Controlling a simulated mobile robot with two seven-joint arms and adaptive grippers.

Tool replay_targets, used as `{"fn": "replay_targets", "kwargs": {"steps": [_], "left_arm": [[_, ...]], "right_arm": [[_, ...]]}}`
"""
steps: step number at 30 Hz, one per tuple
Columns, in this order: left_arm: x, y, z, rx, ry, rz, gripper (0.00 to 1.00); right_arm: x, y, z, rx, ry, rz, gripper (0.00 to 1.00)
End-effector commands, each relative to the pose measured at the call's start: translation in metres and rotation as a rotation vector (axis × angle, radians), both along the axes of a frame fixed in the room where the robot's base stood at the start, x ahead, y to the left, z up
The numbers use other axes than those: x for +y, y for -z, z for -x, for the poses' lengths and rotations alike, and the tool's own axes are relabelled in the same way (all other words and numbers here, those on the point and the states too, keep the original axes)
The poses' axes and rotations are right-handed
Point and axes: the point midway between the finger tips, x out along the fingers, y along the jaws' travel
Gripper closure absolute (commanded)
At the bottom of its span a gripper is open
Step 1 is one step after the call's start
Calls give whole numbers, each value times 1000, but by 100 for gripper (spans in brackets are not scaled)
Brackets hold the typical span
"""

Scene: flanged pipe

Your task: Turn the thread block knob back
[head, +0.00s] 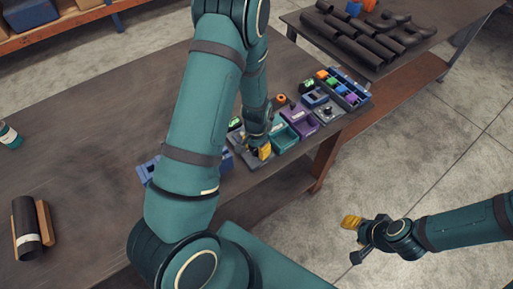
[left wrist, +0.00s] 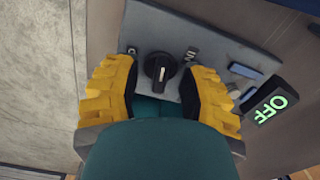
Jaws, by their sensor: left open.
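The black knob (left wrist: 160,69) sits on a grey plate (left wrist: 215,50) in the left wrist view. A pale pointer mark shows on the knob, with small dark labels to its upper left and upper right. My left gripper (left wrist: 160,88) is open, its yellow fingers on either side of the knob. I cannot tell whether they touch it. A green-lit display (left wrist: 270,106) reading OFF is to the right. In the head view my left gripper (head: 262,151) is down at the row of blocks, hiding the knob. My right gripper (head: 352,240) is open and empty over the floor.
Teal (head: 284,136) and purple (head: 301,118) trays, another grey block with a black knob (head: 326,112) and a blue bin (head: 350,92) continue the row along the table's (head: 90,130) edge. A dark pipe (head: 26,228) lies front left. More pipes (head: 350,45) lie on the back table.

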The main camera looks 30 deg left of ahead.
Motion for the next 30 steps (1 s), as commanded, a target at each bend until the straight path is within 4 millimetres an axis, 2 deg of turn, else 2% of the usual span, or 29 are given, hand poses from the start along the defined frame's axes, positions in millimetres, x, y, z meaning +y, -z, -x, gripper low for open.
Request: {"fn": "replay_targets", "kwargs": {"steps": [1,4,5,17,23,30], "left_arm": [[0,0,0,0,0,0,63],[0,0,0,0,0,0,98],[0,0,0,0,0,0,100],[0,0,0,1,-33,0,100],[0,1,0,1,-136,-1,100],[0,1,0,1,-337,0,100]], "right_arm": [[0,0,0,0,0,0,53],[0,0,0,0,0,0,53],[0,0,0,0,0,0,53],[0,1,0,0,0,0,53],[0,3,0,0,0,0,53],[0,6,0,0,0,1,53]]}}
